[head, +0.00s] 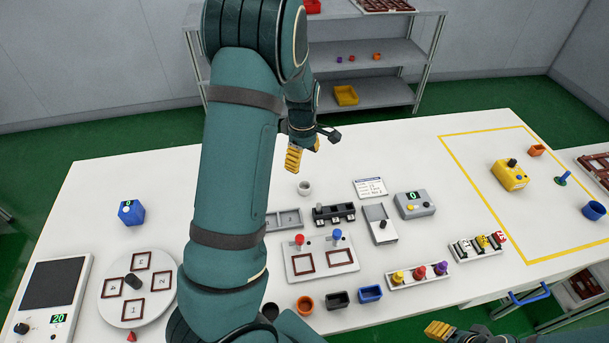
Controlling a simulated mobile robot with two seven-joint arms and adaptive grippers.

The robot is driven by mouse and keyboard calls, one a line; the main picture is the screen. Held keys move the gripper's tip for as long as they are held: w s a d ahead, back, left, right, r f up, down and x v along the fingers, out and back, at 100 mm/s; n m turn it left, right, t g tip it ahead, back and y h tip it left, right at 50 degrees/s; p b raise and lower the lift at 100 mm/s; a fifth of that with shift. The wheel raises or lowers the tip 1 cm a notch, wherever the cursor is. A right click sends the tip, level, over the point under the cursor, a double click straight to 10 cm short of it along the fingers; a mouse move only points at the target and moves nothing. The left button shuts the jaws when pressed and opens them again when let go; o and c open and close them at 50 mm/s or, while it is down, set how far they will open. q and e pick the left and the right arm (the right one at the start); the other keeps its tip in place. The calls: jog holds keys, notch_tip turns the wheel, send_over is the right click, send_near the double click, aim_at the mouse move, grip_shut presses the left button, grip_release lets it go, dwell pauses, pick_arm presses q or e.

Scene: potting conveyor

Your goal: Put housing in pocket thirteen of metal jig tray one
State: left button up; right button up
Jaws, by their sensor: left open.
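My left gripper (304,153) hangs open and empty above the back part of the white table, its yellow fingertips pointing down. A small pale round cup (304,188) stands on the table below it, apart from it. Small open pieces that could be housings stand at the front edge: an orange one (304,305), a black one (337,301) and a blue one (370,293). I cannot tell which is the task's housing. Dark red pocketed trays lie at the right edge (600,166) and on the shelf (385,5); no pocket number is readable. My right gripper (438,330) shows only partly at the bottom.
A two-frame fixture (322,262) with red and blue knobs stands mid-table, near a grey box (413,205) with a display. A round plate (137,288) and a blue timer (131,212) are left.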

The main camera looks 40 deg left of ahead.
pick_arm(q)
jog(key=b, duration=0.1)
send_over(305, 186)
jog(key=s, duration=0.2)
jog(key=f, duration=0.8)
jog(key=shift+d+f, duration=0.3)
jog(key=shift+d, duration=0.1)
jog(key=f, duration=0.5)
jog(key=shift+w+f+b, duration=0.1)
jog(key=shift+w+b, duration=0.25)
jog(key=shift+b, duration=0.05)
jog(key=c, duration=1)
pick_arm(e)
jog(key=shift+x, duration=1.05)
jog(key=shift+w+d, duration=0.1)
